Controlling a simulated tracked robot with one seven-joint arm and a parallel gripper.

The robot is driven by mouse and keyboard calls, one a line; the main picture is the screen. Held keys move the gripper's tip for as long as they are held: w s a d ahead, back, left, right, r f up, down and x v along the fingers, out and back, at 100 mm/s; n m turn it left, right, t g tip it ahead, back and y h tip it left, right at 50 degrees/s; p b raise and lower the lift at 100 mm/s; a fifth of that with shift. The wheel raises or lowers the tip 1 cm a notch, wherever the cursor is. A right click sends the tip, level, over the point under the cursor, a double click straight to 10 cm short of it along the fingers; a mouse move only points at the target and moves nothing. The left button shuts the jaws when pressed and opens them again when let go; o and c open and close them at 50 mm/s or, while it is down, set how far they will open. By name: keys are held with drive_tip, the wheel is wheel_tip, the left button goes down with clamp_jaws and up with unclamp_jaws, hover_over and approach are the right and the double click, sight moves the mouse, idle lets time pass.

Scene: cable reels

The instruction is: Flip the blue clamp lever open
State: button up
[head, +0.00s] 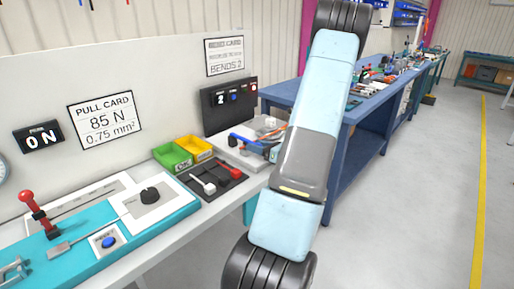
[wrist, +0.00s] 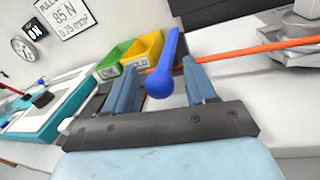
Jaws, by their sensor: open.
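The blue clamp lever (wrist: 166,68) is a rod with a rounded end, and in the wrist view it stands out toward the camera. My gripper (wrist: 160,68) is open, with one finger on each side of the lever. I see gaps between the lever and both fingers; whether anything touches is not clear. In the head view the blue lever (head: 242,139) shows on the grey fixture at the back of the bench, just left of my arm. My arm hides most of the gripper there. The lever's pivot is not clearly visible.
A green bin (head: 171,157) and a yellow bin (head: 195,148) stand left of the fixture. A black tray (head: 224,183) holds red and white handled tools. An orange cable (wrist: 262,48) runs right of the gripper toward a grey block (wrist: 298,27). A teal-based device (head: 120,240) sits at left.

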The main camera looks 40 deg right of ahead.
drive_tip(key=shift+c, duration=0.3)
clamp_jaws()
drive_tip(key=shift+a, duration=0.2)
drive_tip(key=shift+d+r, duration=0.1)
drive_tip(key=shift+d, duration=0.05)
